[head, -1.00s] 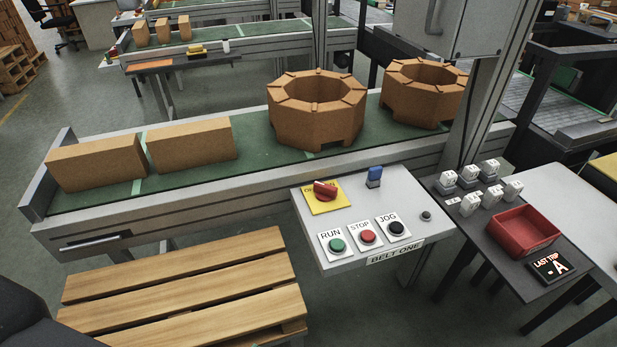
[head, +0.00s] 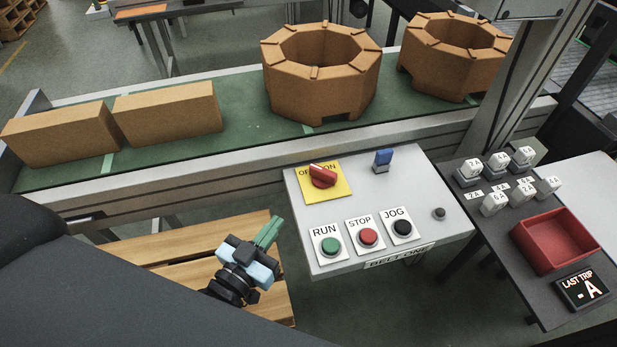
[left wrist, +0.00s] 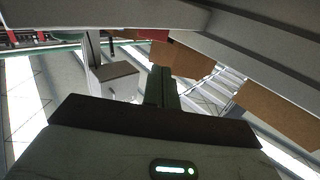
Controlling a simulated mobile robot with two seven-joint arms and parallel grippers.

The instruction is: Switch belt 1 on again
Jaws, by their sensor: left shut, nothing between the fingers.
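The belt one control panel (head: 375,190) stands in front of the belt in the head view. It carries a green RUN button (head: 330,245), a red STOP button (head: 368,236) and a black JOG button (head: 402,228). A red rotary switch (head: 323,176) sits on a yellow OFF/ON plate; I cannot tell its exact setting. A blue part (head: 383,158) stands at the panel's back. My left gripper (head: 268,231) is shut and empty, left of the RUN button and apart from the panel. Its green fingers (left wrist: 161,88) show in the left wrist view. My right gripper is not in view.
Belt one (head: 240,135) holds brown blocks (head: 167,113) and octagonal brick-coloured rings (head: 320,80). A wooden pallet (head: 190,245) lies below my left gripper. At right, a dark table bears small white switch-like blocks (head: 497,163), a red tray (head: 555,265) and a LAST TRIP display (head: 583,290) reading "-A".

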